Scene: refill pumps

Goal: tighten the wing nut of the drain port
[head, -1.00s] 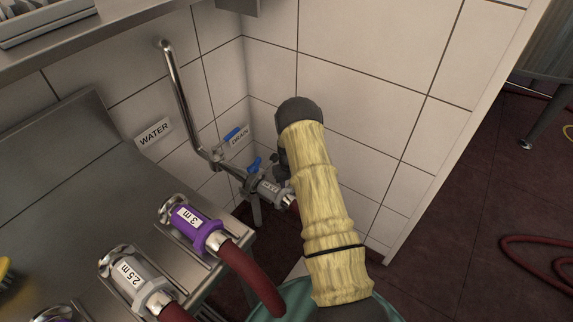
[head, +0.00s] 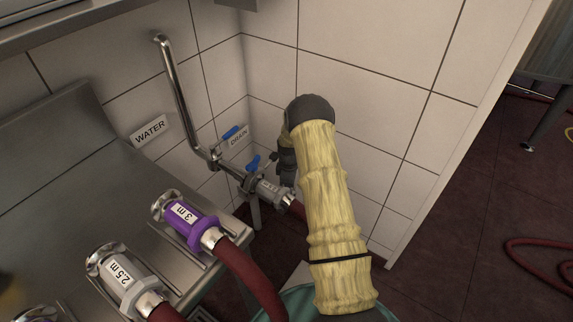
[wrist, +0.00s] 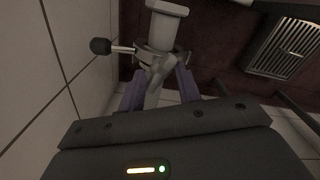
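In the head view my yellow-sleeved arm hides most of the gripper and the port.
A black knob on a rod (wrist: 101,46) sticks out left of the fingers. White tiled walls (head: 350,60) close in the corner. A steel bench at left holds a purple 3 m coupling (head: 185,218) and a grey 2.5 m coupling (head: 122,278). A floor grate (wrist: 285,48) lies beyond.

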